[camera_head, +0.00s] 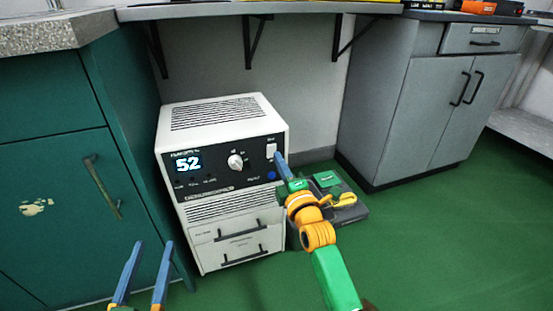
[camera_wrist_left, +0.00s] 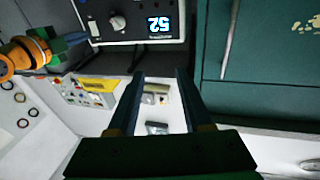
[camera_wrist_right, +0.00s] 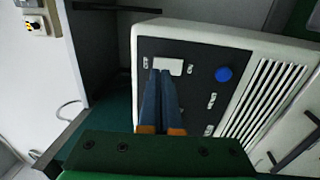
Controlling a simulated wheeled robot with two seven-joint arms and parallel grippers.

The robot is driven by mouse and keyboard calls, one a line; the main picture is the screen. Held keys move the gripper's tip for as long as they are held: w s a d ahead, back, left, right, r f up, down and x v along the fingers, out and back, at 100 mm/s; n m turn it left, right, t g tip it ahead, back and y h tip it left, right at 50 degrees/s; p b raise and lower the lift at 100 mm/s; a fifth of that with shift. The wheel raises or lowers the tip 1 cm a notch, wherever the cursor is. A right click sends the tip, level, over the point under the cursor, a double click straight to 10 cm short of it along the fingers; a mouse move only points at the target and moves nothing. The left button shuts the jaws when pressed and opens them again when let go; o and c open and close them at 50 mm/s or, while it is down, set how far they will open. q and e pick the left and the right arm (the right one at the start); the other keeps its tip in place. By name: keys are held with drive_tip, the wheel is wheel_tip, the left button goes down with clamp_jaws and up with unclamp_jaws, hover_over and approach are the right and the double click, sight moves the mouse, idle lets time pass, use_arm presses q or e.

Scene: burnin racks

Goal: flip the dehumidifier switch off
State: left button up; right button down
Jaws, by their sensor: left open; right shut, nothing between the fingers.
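The dehumidifier (camera_head: 222,112) is a white box on the green floor, with a dark front panel and a lit display (camera_head: 188,163) reading 52. Its white switch (camera_head: 270,150) is at the panel's upper right, above a blue round button (camera_head: 271,175). My right gripper (camera_head: 278,156) is shut and empty, its blue fingertips at the switch. In the right wrist view the fingertips (camera_wrist_right: 160,72) overlap the lower left edge of the switch (camera_wrist_right: 170,66); I cannot tell whether they touch. My left gripper (camera_head: 153,244) is open and empty, low in front of the teal cabinet.
A teal cabinet (camera_head: 60,170) stands close on the left and a grey cabinet (camera_head: 400,110) on the right. A dark toolbox (camera_head: 350,212) with green and yellow items lies beside the dehumidifier, partly behind my right arm. A bench top (camera_head: 220,10) runs above. Floor at right is clear.

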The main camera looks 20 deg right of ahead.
sight(272, 151)
use_arm(q)
drive_tip(key=s+r+t+h+b, duration=0.1)
drive_tip(key=s+r+t+h, duration=0.1)
drive_tip(key=r+t, duration=0.3)
wheel_tip(272, 151, up, 4)
drive_tip(key=shift+s+d+f+m+h, duration=0.1)
drive_tip(key=shift+s+d+m+h, duration=0.25)
drive_tip(key=shift+s, duration=0.4)
use_arm(e)
drive_tip(key=shift+w+r, duration=0.2)
drive_tip(key=shift+w, duration=1)
use_arm(q)
drive_tip(key=shift+a, duration=0.1)
